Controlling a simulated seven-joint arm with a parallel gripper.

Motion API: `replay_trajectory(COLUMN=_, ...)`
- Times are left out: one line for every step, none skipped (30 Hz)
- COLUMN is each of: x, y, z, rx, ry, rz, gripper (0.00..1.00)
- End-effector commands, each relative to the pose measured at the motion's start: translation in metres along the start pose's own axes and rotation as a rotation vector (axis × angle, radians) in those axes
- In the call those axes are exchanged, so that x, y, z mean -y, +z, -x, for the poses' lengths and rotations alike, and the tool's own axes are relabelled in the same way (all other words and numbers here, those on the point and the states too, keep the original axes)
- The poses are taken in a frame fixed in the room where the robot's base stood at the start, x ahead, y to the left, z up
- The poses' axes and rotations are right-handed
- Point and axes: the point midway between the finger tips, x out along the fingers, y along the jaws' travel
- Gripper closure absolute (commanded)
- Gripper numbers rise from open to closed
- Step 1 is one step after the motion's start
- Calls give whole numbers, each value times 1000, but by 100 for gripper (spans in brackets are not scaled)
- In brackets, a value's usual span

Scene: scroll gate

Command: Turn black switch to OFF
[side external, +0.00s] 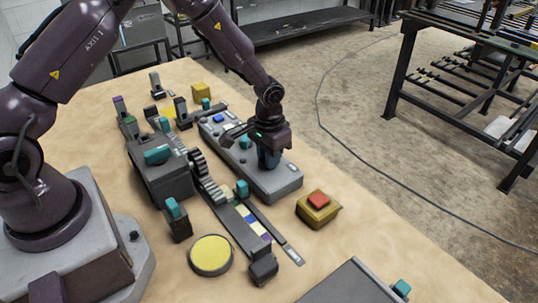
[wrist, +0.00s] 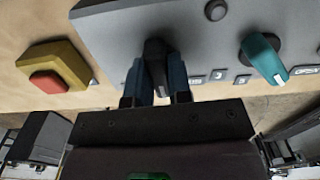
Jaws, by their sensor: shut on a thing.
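The black switch (wrist: 155,60) is a dark knob on a grey control panel (wrist: 105,32). In the wrist view my gripper (wrist: 161,82) has one finger on each side of the knob and is shut on it. The knob's pointer looks roughly in line with my fingers, and the markings beside it are mostly hidden. In the side view my gripper (side external: 268,158) reaches down onto the right part of the grey panel (side external: 275,185) and hides the black switch.
A teal knob (wrist: 264,58) is to the right on the same panel. A yellow box with a red button (wrist: 48,81) stands left of the panel. In the side view, a strip of coloured tiles (side external: 252,222), a yellow disc (side external: 211,255) and a dark block (side external: 165,175) are nearby.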

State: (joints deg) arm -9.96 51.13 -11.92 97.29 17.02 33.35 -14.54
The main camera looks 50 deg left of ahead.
Motion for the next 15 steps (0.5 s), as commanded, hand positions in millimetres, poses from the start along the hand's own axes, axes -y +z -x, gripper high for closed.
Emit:
replay_trajectory(x=0, y=0, z=1, rx=0, ry=0, rz=-44, gripper=100)
replay_trajectory(x=0, y=0, z=1, rx=0, ry=0, rz=-72, gripper=100)
replay_trajectory(x=0, y=0, z=1, rx=0, ry=0, rz=-110, gripper=100)
replay_trajectory(x=0, y=0, z=1, rx=0, ry=0, rz=-138, gripper=100)
replay_trajectory(x=0, y=0, z=1, rx=0, ry=0, rz=-167, gripper=100)
replay_trajectory(x=0, y=0, z=1, rx=0, ry=0, rz=-205, gripper=100)
replay_trajectory(x=0, y=0, z=1, rx=0, ry=0, rz=-233, gripper=100)
replay_trajectory(x=0, y=0, z=1, rx=0, ry=0, rz=-262, gripper=100)
replay_trajectory(x=0, y=0, z=1, rx=0, ry=0, rz=-300, gripper=100)
replay_trajectory(x=0, y=0, z=1, rx=0, ry=0, rz=-329, gripper=100)
replay_trajectory(x=0, y=0, z=1, rx=0, ry=0, rz=-357, gripper=100)
replay_trajectory(x=0, y=0, z=1, rx=0, ry=0, rz=-394, gripper=100)
replay_trajectory(x=0, y=0, z=1, rx=-1, ry=0, rz=-421, gripper=100)
replay_trajectory(x=0, y=0, z=1, rx=-1, ry=1, rz=-448, gripper=100)
replay_trajectory(x=0, y=0, z=1, rx=-1, ry=1, rz=-483, gripper=100)
